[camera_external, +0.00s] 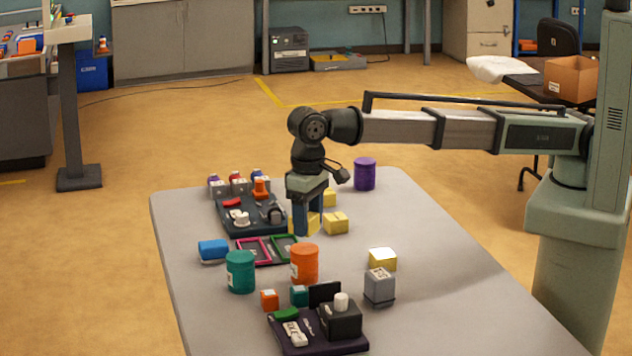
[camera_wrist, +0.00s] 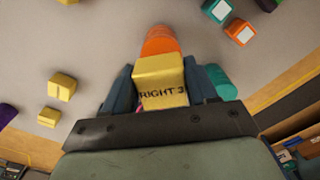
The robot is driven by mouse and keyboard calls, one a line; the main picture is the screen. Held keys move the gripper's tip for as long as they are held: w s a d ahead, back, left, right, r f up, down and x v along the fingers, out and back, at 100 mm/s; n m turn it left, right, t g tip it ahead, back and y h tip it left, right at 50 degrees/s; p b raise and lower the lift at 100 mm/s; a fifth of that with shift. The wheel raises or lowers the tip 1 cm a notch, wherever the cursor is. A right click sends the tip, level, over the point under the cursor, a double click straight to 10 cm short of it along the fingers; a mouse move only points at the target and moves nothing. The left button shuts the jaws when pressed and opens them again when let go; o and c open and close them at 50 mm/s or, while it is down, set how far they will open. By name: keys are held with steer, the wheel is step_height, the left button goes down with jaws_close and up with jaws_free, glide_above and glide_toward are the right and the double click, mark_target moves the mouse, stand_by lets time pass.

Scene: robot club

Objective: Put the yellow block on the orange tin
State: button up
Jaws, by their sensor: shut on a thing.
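My gripper (camera_external: 305,222) points down and is shut on a yellow block (camera_wrist: 161,84). In the wrist view the block's face reads "RIGHT 3" and sits between the two fingers (camera_wrist: 163,92). In the external view the fingers partly hide the block (camera_external: 314,221). The orange tin (camera_external: 304,263) stands upright on the table, nearer the external camera than my gripper. It also shows in the wrist view (camera_wrist: 160,40), just beyond the block and partly hidden by it. The block's exact height above the table is hard to tell.
A teal tin (camera_external: 240,271) stands left of the orange tin. Other yellow blocks (camera_external: 336,223) (camera_external: 382,260) lie to the right. A dark tray (camera_external: 235,222) and pink and green frames (camera_external: 268,250) lie left of my gripper. A purple tin (camera_external: 364,174) stands behind. The table's right side is clear.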

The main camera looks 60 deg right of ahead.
steer(key=shift+f, duration=1.85)
steer(key=shift+f, duration=0.15)
steer(key=o, duration=1.1)
step_height(320, 180, up, 12)
steer(key=shift+r, duration=0.2)
